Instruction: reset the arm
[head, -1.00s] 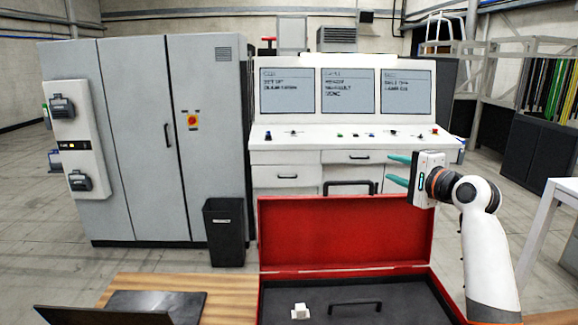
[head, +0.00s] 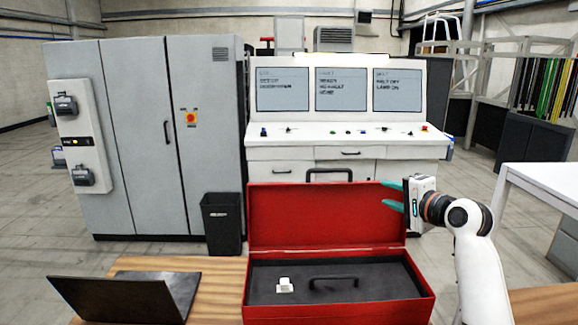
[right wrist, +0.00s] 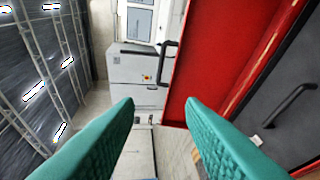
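My right gripper (head: 392,195) is raised at the right of the open red toolbox, in front of the upper right corner of its lid. Its teal fingers point left. In the right wrist view the two fingers (right wrist: 160,118) stand apart with nothing between them, so it is open and empty. My left gripper is in no view.
The red toolbox (head: 340,312) stands open on a wooden table (head: 228,285), with a small white block (head: 285,285) on its dark inside. A dark laptop-like object (head: 115,297) lies at the left. A control console (head: 345,141), grey cabinet (head: 140,140) and bin (head: 222,222) stand behind.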

